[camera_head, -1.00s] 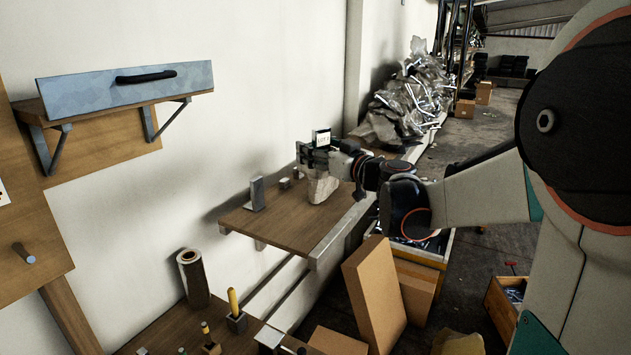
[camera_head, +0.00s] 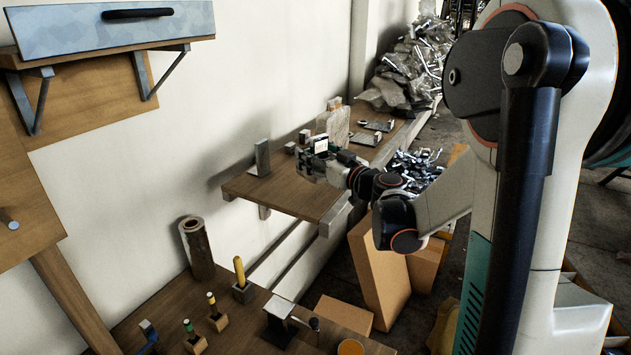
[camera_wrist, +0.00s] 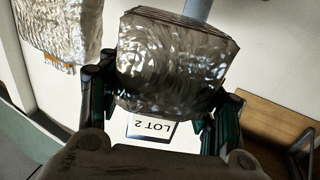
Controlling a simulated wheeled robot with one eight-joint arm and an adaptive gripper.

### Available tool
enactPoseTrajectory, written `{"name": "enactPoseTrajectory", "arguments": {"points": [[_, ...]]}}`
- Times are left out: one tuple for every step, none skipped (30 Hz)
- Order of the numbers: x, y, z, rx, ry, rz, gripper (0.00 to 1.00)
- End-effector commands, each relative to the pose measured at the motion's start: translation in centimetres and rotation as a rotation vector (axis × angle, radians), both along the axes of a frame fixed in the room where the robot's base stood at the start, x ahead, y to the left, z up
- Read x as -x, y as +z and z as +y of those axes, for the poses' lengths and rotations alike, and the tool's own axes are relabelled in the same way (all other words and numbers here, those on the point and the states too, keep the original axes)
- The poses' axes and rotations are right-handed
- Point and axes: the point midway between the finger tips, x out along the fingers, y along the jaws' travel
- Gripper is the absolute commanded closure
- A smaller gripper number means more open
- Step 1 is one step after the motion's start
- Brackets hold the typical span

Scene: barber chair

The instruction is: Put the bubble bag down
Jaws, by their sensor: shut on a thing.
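A silvery, crinkled bubble bag (camera_wrist: 178,62) fills the space between the fingers of my gripper (camera_wrist: 160,105) in the wrist view. My gripper is shut on it. A white card reading LOT 2 (camera_wrist: 152,127) shows just below the bag there. In the head view my gripper (camera_head: 318,165) is over the right part of the wooden wall shelf (camera_head: 275,193), and the held bag is mostly hidden by the fingers. I cannot tell whether the bag touches the shelf. A second, similar bubble bag (camera_wrist: 62,30) shows at the upper left of the wrist view.
A metal upright block (camera_head: 262,158) and small blocks stand at the shelf's back. A further wooden surface (camera_head: 365,150) behind holds small items. Below are a workbench (camera_head: 160,300) with a roll (camera_head: 195,247) and tools, and cardboard boxes (camera_head: 380,270). The shelf's front left is clear.

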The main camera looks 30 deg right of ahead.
Motion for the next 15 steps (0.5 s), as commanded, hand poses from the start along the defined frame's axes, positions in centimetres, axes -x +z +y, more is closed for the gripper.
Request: {"name": "enactPoseTrajectory", "arguments": {"points": [[0.0,-0.8,0.0,0.0,0.0,0.0,0.63],[0.0,-1.1,0.0,0.0,0.0,0.0,0.63],[0.0,-1.4,0.0,0.0,0.0,0.0,0.63],[0.0,-1.5,0.0,0.0,0.0,0.0,0.63],[0.0,-1.6,0.0,0.0,0.0,0.0,0.63],[0.0,-1.8,0.0,0.0,0.0,0.0,0.63],[0.0,-2.0,0.0,0.0,0.0,0.0,0.63],[0.0,-2.2,0.0,0.0,0.0,0.0,0.63],[0.0,-2.6,0.0,0.0,0.0,0.0,0.63],[0.0,-3.0,0.0,0.0,0.0,0.0,0.63],[0.0,-3.5,0.0,0.0,0.0,0.0,0.63],[0.0,-4.1,0.0,0.0,0.0,0.0,0.63],[0.0,-4.6,0.0,0.0,0.0,0.0,0.63],[0.0,-5.0,0.0,0.0,0.0,0.0,0.63],[0.0,-5.5,0.0,0.0,0.0,0.0,0.63]]}}
